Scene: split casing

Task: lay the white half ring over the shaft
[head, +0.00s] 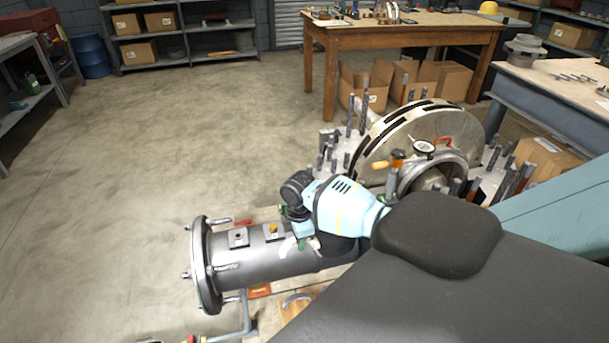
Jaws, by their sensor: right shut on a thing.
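My right gripper (302,244) reaches down over a grey cylinder with a flanged end (250,256), which lies across the lower middle of the head view. The gripper is shut on the white half ring (287,247), a thin pale curved piece at its fingertips, just above the cylinder's top side. My forearm and wrist hide most of the ring, and I cannot tell whether it touches the cylinder. I cannot make out clearly which part is the shaft; the cylinder's right end is hidden behind my arm. My left gripper is not in view.
A wooden workbench (400,22) stands at the back. The floor at left is clear.

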